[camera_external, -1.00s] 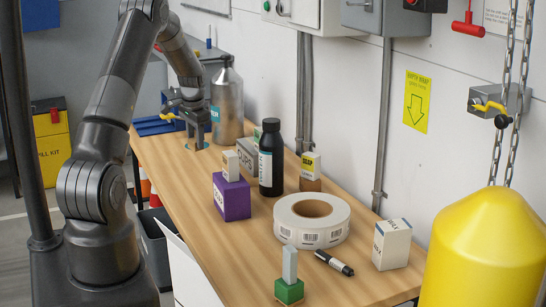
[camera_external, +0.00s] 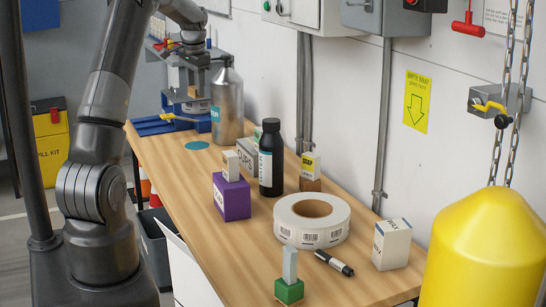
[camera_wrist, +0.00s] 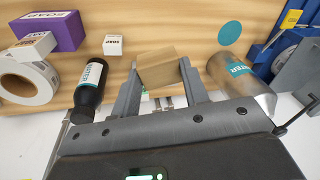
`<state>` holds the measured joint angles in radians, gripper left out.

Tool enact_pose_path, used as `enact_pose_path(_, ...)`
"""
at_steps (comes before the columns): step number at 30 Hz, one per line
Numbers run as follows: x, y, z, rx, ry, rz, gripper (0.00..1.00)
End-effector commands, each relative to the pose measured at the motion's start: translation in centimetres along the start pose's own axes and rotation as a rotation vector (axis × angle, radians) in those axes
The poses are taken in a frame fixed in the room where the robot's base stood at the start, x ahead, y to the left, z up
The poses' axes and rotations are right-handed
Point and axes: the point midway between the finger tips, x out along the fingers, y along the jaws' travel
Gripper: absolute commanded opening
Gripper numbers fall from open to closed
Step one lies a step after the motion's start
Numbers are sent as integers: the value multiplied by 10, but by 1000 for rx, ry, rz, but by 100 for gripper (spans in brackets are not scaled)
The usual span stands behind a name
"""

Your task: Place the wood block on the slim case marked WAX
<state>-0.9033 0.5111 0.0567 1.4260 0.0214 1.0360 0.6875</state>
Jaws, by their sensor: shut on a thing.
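The wood block (camera_wrist: 156,66) is a plain tan block. It sits between the two fingers of my gripper (camera_wrist: 158,92) in the wrist view, slightly tilted there. In the external view my gripper (camera_external: 191,84) is shut on it, raised at the far end of the bench near the steel bottle; the block looks small there. The case marked WAX (camera_external: 391,246) is a white upright box at the near right of the bench, far from my gripper. Its top looks bare. I cannot make it out in the wrist view.
A steel bottle (camera_external: 227,108) stands beside my gripper, near a blue device (camera_external: 160,126). A teal disc (camera_external: 197,145) lies bare on the bench. A purple box (camera_external: 231,199), black bottle (camera_external: 270,160), label roll (camera_external: 312,220), marker (camera_external: 334,263) and green block (camera_external: 289,292) stand or lie nearer.

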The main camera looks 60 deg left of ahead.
Motion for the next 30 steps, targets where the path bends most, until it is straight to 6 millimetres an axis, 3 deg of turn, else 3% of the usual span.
enact_pose_path(8,-1,59,-38,85,10,17,16)
enact_pose_path(14,-8,132,-75,182,24,32,16)
enact_pose_path(21,-22,256,-113,340,44,56,16)
enact_pose_path(30,-45,416,-125,541,69,84,16)
